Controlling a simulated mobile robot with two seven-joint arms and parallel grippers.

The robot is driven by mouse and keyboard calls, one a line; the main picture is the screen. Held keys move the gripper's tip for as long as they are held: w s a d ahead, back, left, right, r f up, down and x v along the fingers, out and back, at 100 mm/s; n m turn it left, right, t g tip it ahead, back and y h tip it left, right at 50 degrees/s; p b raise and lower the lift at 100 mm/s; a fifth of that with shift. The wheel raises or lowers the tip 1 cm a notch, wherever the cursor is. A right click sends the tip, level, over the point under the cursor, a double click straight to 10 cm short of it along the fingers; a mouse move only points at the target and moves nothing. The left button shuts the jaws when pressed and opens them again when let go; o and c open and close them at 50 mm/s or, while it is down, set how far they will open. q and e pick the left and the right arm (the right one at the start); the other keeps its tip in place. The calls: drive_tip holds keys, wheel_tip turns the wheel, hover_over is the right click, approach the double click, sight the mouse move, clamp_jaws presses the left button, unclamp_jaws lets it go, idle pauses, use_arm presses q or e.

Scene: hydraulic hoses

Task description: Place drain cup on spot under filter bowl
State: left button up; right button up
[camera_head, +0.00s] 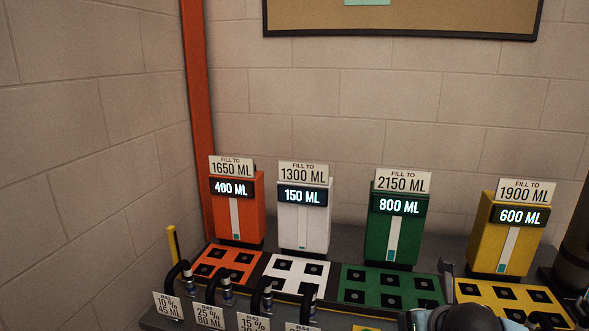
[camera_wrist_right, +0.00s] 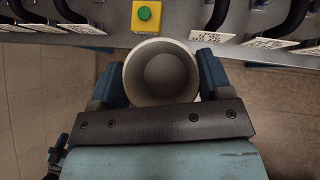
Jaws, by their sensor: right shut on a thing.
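In the right wrist view, my right gripper (camera_wrist_right: 160,80) is shut on the drain cup (camera_wrist_right: 135,88), a pale grey round cup seen from above. One blue finger is on each side of it, and its open mouth shows an empty-looking inside. My left gripper is in neither view.
Orange, white, green (camera_head: 394,229) and yellow (camera_head: 501,238) tanks stand along the wall. Black hoses with tags (camera_head: 209,316) line the bench front. A yellow box with a green button (camera_wrist_right: 146,13) is just beyond the cup. A dark cylinder (camera_head: 577,250) stands far right.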

drive_tip(key=shift+s+f, duration=0.2)
drive_tip(key=shift+f, duration=0.65)
drive_tip(key=s+f, duration=0.4)
drive_tip(key=f, duration=0.1)
drive_tip(key=shift+s+f, duration=0.2)
drive_tip(key=shift+s, duration=0.1)
drive_tip(key=shift+a+f, duration=0.1)
